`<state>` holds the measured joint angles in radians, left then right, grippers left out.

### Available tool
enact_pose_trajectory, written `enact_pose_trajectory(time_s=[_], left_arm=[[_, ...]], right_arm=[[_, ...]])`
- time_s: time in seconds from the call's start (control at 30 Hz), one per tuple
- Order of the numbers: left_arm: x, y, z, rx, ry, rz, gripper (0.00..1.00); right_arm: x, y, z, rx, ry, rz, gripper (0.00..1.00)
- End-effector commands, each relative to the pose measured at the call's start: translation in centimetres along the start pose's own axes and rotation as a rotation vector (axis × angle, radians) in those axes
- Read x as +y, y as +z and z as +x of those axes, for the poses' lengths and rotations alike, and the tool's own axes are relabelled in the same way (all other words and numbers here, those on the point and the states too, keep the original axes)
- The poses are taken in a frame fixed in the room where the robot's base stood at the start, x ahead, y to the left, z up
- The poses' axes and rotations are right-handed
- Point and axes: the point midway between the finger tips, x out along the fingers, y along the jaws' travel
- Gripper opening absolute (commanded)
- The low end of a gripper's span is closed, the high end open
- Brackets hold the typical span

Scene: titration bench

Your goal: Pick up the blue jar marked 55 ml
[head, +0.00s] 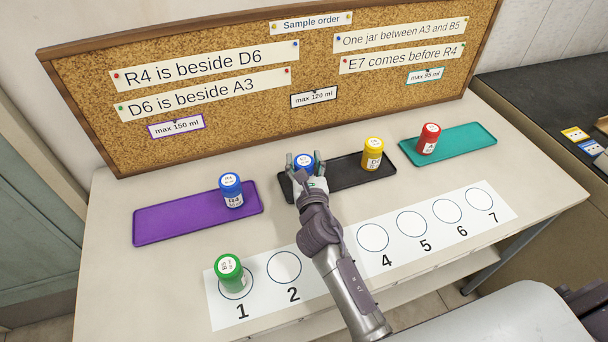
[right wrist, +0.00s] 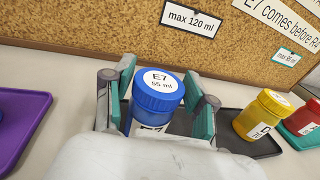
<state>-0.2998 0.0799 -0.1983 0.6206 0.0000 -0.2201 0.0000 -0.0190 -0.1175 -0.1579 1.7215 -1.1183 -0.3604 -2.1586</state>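The blue jar marked E7, 55 ml (right wrist: 158,92) stands upright at the left part of the black tray; its lid also shows in the head view (head: 304,161). My right gripper (head: 305,164) is at this jar, with one finger on each side of it. In the right wrist view the fingers (right wrist: 162,92) are spread wide, and a narrow gap seems to show beside the jar on the right. Whether the left finger touches it I cannot tell. The jar's lower part is hidden by my gripper. My left gripper is not in view.
Another blue jar, R4 (head: 231,190), stands on the purple tray (head: 165,222). A yellow jar (head: 372,154) shares the black tray (head: 345,172). A red jar (head: 428,139) stands on the teal tray (head: 470,141). A green jar (head: 229,270) covers circle 1 of the numbered strip (head: 345,262).

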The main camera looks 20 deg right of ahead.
Motion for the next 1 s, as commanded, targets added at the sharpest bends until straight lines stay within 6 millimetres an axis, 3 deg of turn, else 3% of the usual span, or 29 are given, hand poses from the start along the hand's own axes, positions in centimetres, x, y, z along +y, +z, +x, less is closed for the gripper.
enact_pose_trajectory(time_s=[0.03,0.3,0.67,0.93,1.0], left_arm=[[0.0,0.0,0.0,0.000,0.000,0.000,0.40],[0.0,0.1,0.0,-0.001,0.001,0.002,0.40],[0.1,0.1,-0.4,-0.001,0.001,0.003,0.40],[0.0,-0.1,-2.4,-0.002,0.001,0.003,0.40],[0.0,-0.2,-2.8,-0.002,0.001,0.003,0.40]], right_arm=[[0.0,0.0,0.0,0.000,0.000,0.000,0.43],[0.0,0.0,0.0,0.000,0.000,0.000,0.00],[0.0,0.7,0.0,-0.002,0.000,-0.001,0.00],[0.0,5.0,-0.2,-0.006,0.002,-0.002,0.00],[-1.8,5.5,-0.7,-0.004,-0.001,-0.009,0.00]])
